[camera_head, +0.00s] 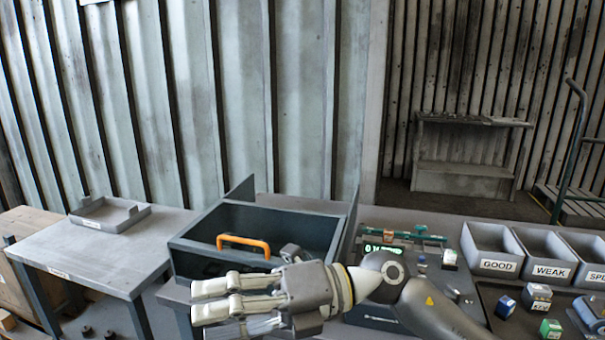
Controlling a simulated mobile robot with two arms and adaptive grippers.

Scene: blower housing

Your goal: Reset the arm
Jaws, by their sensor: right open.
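My right gripper (205,302), grey with pale fingers, reaches in from the lower right with its fingers pointing left. It is open, and I see nothing held between the fingers. It hangs in front of a dark grey open box (215,212), covering part of the box's front. An orange handle (243,245) shows on the box just above and behind the gripper; I cannot tell whether they touch. My right arm (425,300) stretches over the bench to the right of the box. My left gripper is not in view.
A side table (85,258) with a shallow tray (110,213) stands at the left. At the right are bins labelled GOOD (490,264), WEAK (550,270) and a third, with small boxes (538,292) before them. A device with a green display (378,249) sits behind my arm.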

